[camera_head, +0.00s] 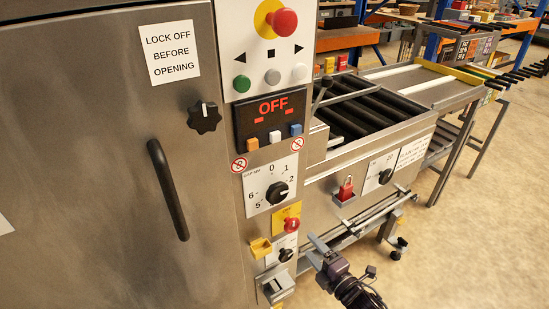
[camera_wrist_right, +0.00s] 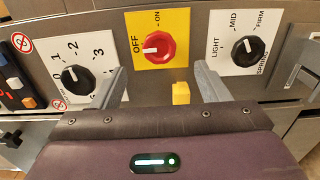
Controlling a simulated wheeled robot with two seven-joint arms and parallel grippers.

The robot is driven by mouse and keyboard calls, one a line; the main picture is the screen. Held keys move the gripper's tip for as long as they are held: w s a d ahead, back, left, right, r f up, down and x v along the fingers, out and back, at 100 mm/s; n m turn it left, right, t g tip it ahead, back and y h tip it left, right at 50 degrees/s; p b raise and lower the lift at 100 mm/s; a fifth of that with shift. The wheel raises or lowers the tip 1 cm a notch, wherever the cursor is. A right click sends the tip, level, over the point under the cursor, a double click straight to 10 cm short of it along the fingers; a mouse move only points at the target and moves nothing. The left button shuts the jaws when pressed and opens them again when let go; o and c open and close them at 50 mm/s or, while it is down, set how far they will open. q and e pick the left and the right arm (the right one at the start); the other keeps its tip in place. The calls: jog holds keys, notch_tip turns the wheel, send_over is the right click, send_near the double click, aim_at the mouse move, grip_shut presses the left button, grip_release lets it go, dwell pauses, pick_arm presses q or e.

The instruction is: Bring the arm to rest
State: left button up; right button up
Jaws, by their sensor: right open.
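My right gripper (camera_head: 316,252) is low in front of the machine's control panel in the head view. In the right wrist view its two grey fingers (camera_wrist_right: 162,84) stand apart, with nothing held between them. Beyond the fingers is a red knob (camera_wrist_right: 158,47) on a yellow OFF/ON plate; its white mark points toward OFF. A black LIGHT/MID/FIRM knob (camera_wrist_right: 246,50) is to its right and a black numbered dial (camera_wrist_right: 77,79) to its left. The red knob also shows in the head view (camera_head: 291,225). My left gripper is not in view.
A steel door with a black handle (camera_head: 168,190) fills the left. The display (camera_head: 268,115) reads OFF. A roller conveyor (camera_head: 375,105) runs to the right, with a red padlock (camera_head: 346,188) on its side. The floor (camera_head: 470,220) at right is clear.

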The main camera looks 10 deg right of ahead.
jog(key=s+d+f+m+g+h+p, duration=0.2)
jog(key=s+d+f+m, duration=0.15)
jog(key=f, duration=0.35)
jog(key=s+d+f+m+g+h+p, duration=0.1)
jog(key=s+d+f+m+g+h, duration=0.2)
jog(key=f, duration=0.4)
jog(key=s+d+f+m+g+h+p, duration=0.1)
jog(key=s+d+f+m+g+p, duration=0.1)
jog(key=s+f+m, duration=0.35)
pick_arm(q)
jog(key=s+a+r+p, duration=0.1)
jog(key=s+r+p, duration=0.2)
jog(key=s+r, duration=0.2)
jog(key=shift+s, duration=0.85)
pick_arm(e)
jog(key=s+a+f+m+g, duration=0.2)
jog(key=s+f, duration=0.3)
jog(key=s, duration=0.5)
jog(key=s+a+f+m+g, duration=0.2)
jog(key=s+f+m+g, duration=0.1)
jog(key=s, duration=0.7)
jog(key=s+a+f+m+g, duration=0.2)
jog(key=s+f+g, duration=0.2)
jog(key=s+f, duration=0.3)
jog(key=s, duration=0.3)
jog(key=shift+f+m, duration=0.2)
jog(key=shift+m, duration=0.2)
